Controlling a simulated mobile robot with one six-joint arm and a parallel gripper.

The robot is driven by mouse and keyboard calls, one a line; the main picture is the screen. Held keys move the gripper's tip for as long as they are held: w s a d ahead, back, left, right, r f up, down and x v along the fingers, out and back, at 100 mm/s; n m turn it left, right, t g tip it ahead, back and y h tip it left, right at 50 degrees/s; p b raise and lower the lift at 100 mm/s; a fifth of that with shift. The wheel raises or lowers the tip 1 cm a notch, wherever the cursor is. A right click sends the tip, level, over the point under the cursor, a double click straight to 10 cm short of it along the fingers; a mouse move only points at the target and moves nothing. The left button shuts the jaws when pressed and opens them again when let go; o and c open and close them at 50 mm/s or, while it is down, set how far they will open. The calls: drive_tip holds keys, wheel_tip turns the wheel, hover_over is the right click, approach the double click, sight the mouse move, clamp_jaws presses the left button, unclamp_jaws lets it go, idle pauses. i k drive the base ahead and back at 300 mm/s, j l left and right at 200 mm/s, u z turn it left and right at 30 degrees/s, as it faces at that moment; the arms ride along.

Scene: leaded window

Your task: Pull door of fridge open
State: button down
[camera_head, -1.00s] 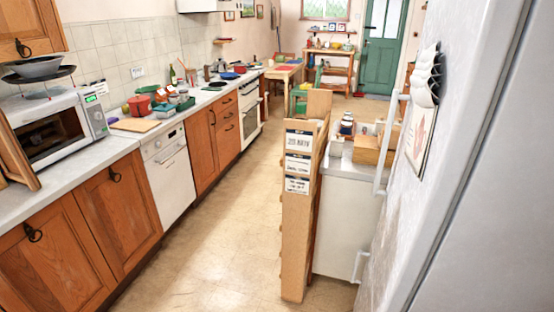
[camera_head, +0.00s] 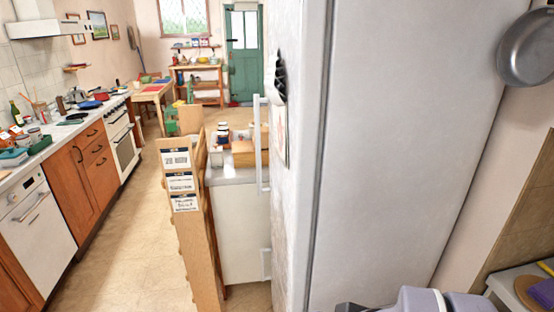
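The tall light-grey fridge (camera_head: 390,150) stands right of centre in the head view, its side panel facing me. Its door (camera_head: 291,200) is the narrow front part on the left and sits flush against the body, so it looks shut. A long pale upright handle (camera_head: 259,145) stands out from the door's left side. A second, shorter handle (camera_head: 266,264) shows lower down. Part of my arm shows at the bottom edge, right of centre, below the fridge side. My gripper's fingers cannot be made out, and it is apart from the handles.
A wooden rack with labels (camera_head: 188,225) and a white low cabinet (camera_head: 235,215) stand close left of the fridge. The floor aisle (camera_head: 125,235) is clear beside the left counter (camera_head: 50,150). A pan (camera_head: 527,48) hangs at the upper right.

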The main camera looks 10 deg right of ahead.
sight(300, 30)
drive_tip(key=i+j, duration=0.7)
drive_tip(key=i+l, duration=0.45)
